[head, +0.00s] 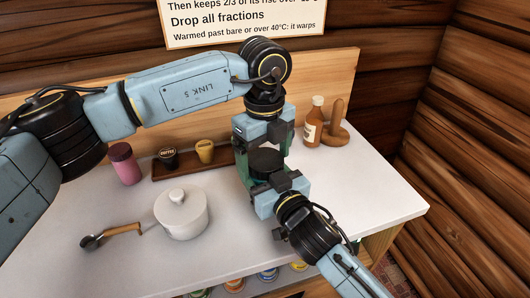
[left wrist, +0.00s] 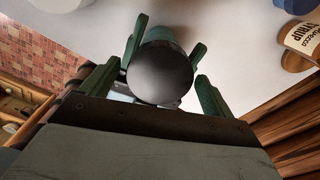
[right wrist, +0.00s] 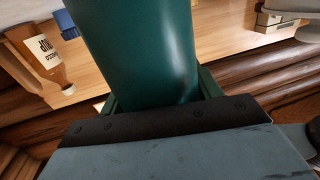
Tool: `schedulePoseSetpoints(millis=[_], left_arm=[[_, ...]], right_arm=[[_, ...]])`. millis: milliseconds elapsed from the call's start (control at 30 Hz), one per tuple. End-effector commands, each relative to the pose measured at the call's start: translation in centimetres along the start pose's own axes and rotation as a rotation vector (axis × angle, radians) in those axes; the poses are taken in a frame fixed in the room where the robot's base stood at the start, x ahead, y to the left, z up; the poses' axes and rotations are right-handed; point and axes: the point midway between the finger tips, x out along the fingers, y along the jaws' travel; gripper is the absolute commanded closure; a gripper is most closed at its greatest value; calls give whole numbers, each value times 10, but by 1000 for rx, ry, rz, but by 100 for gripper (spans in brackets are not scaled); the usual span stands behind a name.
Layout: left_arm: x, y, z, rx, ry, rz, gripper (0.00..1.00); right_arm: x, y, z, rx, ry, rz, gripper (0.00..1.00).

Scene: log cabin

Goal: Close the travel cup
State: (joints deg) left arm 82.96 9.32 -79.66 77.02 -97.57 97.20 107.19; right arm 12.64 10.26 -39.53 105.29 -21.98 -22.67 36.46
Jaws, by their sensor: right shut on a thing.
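The green travel cup (right wrist: 145,50) fills the middle of the right wrist view, between the fingers of my right gripper (right wrist: 158,92). My right gripper (head: 262,180) is shut on the cup and holds it above the counter. The round black lid (head: 266,161) covers the cup's top and also faces the camera in the left wrist view (left wrist: 160,75). Whether it is fully seated cannot be told. My left gripper (head: 262,150) comes down from above, its fingers spread on either side of the lid with gaps, so it is open. The cup's body is mostly hidden in the head view.
A white lidded pot (head: 181,217) and a wooden-handled tool (head: 112,234) are at left. A wooden tray (head: 190,169) with two small cups and a pink jar (head: 125,163) stand behind. A syrup bottle (head: 313,124) and wooden stand (head: 335,130) are at back right. The right counter (head: 370,190) is clear.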

Motion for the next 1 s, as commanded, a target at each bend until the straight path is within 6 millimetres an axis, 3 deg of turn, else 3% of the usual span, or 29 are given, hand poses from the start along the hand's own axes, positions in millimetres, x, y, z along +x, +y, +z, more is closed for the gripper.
schedulePoseSetpoints(millis=[33,300,467,800,1000], left_arm=[[0,0,0,0,0,0,20],[0,0,0,0,0,0,55],[-1,0,0,63,-1,0,55],[0,0,0,513,0,2,54],[0,0,-1,573,1,3,54]], right_arm=[[0,0,-2,0,4,-1,100],[0,0,-2,0,4,-1,100],[0,0,-2,0,4,-1,100],[0,0,-2,0,4,-1,100],[0,0,-2,0,4,-1,100]])
